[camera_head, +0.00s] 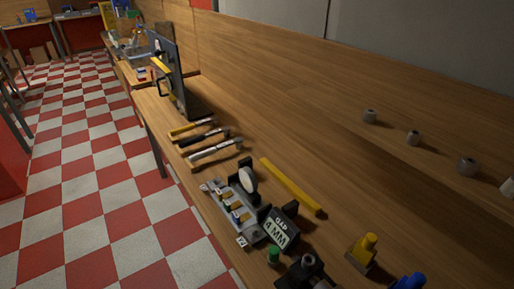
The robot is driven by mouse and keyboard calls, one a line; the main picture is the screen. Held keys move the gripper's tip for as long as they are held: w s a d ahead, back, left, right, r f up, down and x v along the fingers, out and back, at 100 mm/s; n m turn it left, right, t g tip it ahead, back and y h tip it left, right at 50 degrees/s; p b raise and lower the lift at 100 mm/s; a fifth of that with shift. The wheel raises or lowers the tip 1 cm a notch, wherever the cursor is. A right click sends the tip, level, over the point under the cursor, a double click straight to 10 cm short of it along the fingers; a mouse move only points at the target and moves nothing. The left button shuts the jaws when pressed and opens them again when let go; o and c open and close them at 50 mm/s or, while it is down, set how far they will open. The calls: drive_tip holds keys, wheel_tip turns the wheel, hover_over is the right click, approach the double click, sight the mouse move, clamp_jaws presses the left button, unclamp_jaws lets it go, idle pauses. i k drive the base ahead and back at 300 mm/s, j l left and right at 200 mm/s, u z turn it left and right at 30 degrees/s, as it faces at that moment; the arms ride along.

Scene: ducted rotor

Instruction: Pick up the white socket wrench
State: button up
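Three long-handled tools lie side by side near the left edge of the wooden bench, left of the picture's centre. The nearest has a pale, whitish handle and looks like the white socket wrench (215,150). Just beyond it lies a dark-handled tool (203,137), and beyond that a yellow-handled one (191,127). The pale tool lies roughly crosswise on the bench, its left end close to the bench edge. Nothing covers it. My gripper does not show in this view.
A dark upright panel (172,75) stands beyond the tools. Grey cylindrical pieces (413,138) sit at right. The checkered floor (85,180) at left is clear.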

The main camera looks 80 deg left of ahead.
sight(239, 141)
drive_tip(key=u, duration=3.1)
drive_tip(key=i+j, duration=0.25)
drive_tip(key=i, duration=0.2)
drive_tip(key=i+j, duration=0.3)
drive_tip(key=i, duration=0.2)
drive_tip(key=i+j, duration=0.25)
drive_tip(key=i, duration=0.2)
drive_tip(key=i+j, duration=0.25)
drive_tip(key=i, duration=0.2)
drive_tip(key=i+j, duration=0.3)
drive_tip(key=i, duration=0.2)
